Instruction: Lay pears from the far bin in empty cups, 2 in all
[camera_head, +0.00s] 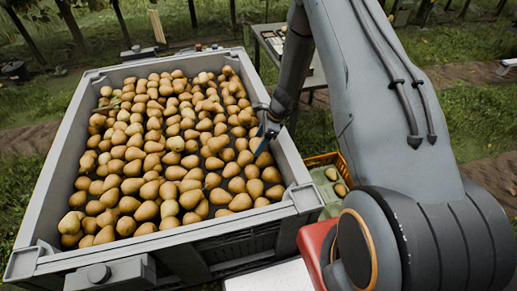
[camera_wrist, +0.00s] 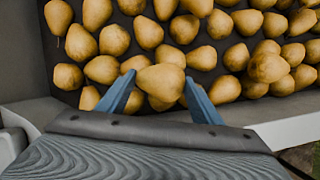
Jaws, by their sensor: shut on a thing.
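A large grey bin (camera_head: 69,155) holds many yellow-brown pears (camera_head: 150,150) in a loose layer, with dark floor showing between some. My gripper (camera_head: 266,133) reaches into the bin at its right side, close to the right wall. In the wrist view my gripper (camera_wrist: 168,92) has its two blue fingers on either side of one pear (camera_wrist: 160,82) and is shut on it. Other pears lie close around and partly beneath that pear. A green tray with cups (camera_head: 328,186) shows partly at the right of the bin; my arm hides much of it.
An orange-yellow crate (camera_head: 325,160) is around the green tray. The bin's right rim (camera_head: 283,150) stands between my gripper and the tray. A table (camera_head: 300,60) stands behind on the grass. A white surface (camera_head: 268,279) and a red part lie at the front.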

